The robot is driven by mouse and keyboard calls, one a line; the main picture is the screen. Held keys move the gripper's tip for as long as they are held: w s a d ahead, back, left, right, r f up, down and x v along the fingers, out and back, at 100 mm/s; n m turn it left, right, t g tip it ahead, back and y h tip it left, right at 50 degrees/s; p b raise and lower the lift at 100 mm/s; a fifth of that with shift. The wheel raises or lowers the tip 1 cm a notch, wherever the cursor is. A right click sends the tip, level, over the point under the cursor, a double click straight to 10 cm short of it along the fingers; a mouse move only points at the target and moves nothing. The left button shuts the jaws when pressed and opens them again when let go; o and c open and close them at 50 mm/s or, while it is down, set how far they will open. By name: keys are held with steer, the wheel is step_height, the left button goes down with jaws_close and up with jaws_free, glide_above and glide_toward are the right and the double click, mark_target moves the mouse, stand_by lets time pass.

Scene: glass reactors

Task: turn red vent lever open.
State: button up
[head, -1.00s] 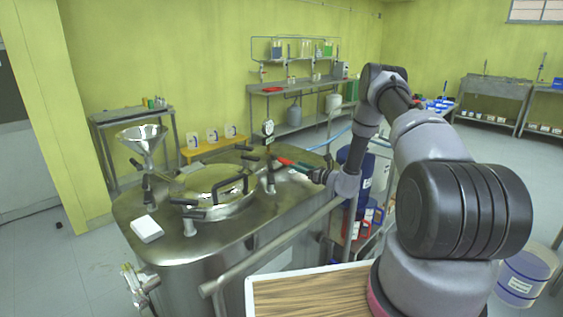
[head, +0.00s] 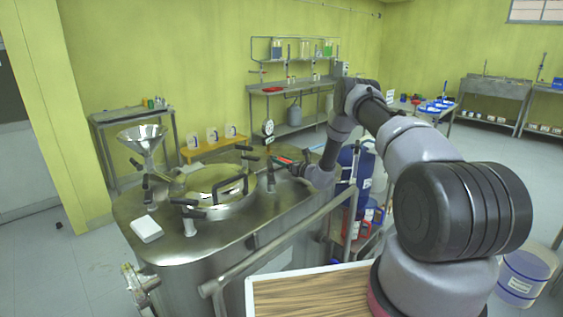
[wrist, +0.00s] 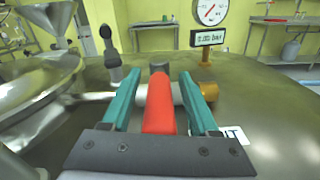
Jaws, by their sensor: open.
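The red vent lever (wrist: 159,104) lies between the two teal fingers of my gripper (wrist: 158,85) in the wrist view, pointing back toward the palm. The fingers are open, with one on each side of the lever and a small gap to it. A metal valve body with a brass fitting (wrist: 207,92) sits at the fingertips. In the head view the red lever (head: 283,160) shows small on top of the steel reactor (head: 130,207), with my wrist just right of it. The fingers are hard to make out there.
A pressure gauge (wrist: 211,12) stands behind the valve, with a display plate below it. The domed reactor lid (head: 213,184) with black clamp handles is to the left. A white block (head: 146,229) lies on the reactor top. A metal rail (head: 270,247) runs along the near side.

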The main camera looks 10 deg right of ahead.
jaws_close()
stand_by(1.4)
